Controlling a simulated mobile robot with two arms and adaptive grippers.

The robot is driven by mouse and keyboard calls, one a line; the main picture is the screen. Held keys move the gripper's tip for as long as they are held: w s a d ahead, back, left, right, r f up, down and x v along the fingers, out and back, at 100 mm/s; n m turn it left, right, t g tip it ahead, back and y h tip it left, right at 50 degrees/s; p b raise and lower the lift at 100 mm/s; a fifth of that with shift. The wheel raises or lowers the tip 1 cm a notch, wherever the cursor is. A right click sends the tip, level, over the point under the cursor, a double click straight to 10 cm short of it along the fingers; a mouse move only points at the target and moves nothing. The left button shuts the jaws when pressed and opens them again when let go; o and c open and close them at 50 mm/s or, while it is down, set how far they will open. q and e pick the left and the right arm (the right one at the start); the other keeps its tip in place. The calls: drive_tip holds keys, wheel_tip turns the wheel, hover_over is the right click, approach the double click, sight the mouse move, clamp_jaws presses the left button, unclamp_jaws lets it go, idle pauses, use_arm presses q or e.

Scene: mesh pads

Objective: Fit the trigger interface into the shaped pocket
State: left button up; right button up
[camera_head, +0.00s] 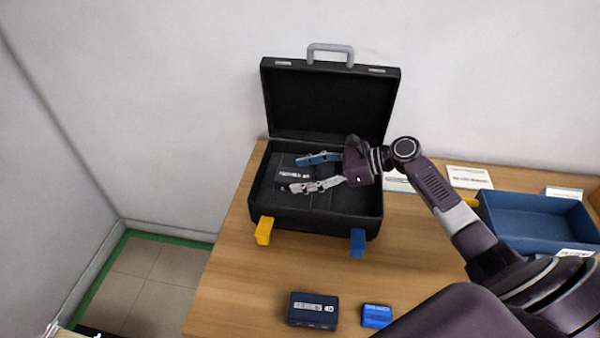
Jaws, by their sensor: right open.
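A black case (375,205) stands open on the table, with its lid (325,105) upright behind it and dark padding inside. A small dark box with a white label (291,176) lies in the left part of the case. My right gripper (297,174) reaches into the case from the right. Its fingers are spread, one on the far side and one on the near side of this dark box; contact cannot be told. The label is too small to read, so I cannot confirm that it is the trigger interface. The pocket's outline is not clear. My left gripper is not in view.
A dark blue labelled box (313,311) and a smaller bright blue box (376,316) lie at the table's front. A yellow latch (265,230) and a blue latch (358,243) hang at the case front. A blue tray (530,245) stands right, near papers (467,177).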

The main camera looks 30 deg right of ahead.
drive_tip(key=p+v, duration=0.6)
drive_tip(key=v, duration=0.4)
drive_tip(key=shift+a+r, duration=0.15)
drive_tip(key=shift+s+d+r, duration=0.1)
drive_tip(key=shift+s+d, duration=0.25)
drive_tip(key=shift+d, duration=0.15)
